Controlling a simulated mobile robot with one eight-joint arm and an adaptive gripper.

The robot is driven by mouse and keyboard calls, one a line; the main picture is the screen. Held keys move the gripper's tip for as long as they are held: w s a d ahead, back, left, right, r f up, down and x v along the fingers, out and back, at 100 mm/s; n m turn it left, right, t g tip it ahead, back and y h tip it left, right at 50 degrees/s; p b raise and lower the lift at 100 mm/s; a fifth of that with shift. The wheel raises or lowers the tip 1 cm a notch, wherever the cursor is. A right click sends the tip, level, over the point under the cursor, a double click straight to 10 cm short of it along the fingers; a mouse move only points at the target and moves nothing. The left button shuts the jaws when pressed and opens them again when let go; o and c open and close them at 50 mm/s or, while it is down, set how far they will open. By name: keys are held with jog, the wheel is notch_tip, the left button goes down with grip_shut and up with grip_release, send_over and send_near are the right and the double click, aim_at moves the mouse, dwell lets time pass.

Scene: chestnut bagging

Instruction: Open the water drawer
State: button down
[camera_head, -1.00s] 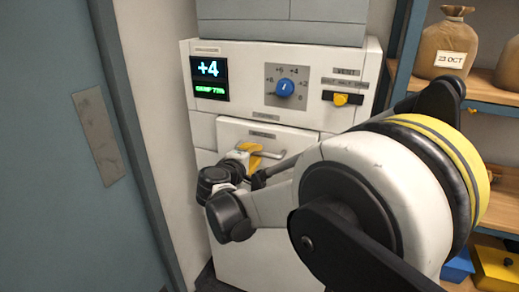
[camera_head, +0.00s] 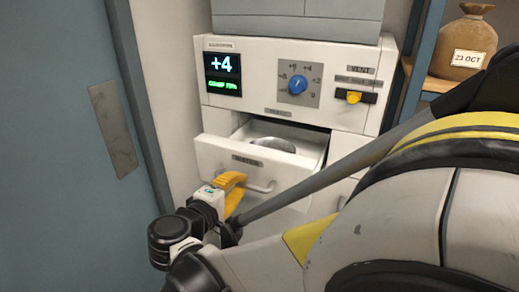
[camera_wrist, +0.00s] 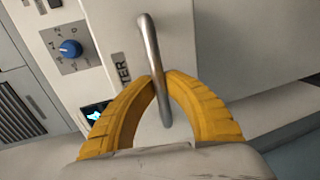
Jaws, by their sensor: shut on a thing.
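The water drawer (camera_head: 225,156) is a white drawer with a "WATER" label on its front. It is pulled partly out of the white machine, and a round metal-rimmed dish (camera_head: 272,144) shows inside it. A curved metal handle (camera_head: 262,188) is fixed to the drawer front. My gripper (camera_head: 232,184) has yellow fingers at the left part of this handle. In the wrist view the fingers (camera_wrist: 162,82) close around the metal handle bar (camera_wrist: 150,45), which passes between their tips.
A blue-grey door (camera_head: 60,150) stands at left. A shelf with a dated sack (camera_head: 466,45) stands at right.

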jog(key=shift+s, duration=0.1)
jog(key=c, duration=1.4)
grip_release()
jog(key=v, duration=0.8)
jog(key=shift+f, duration=0.15)
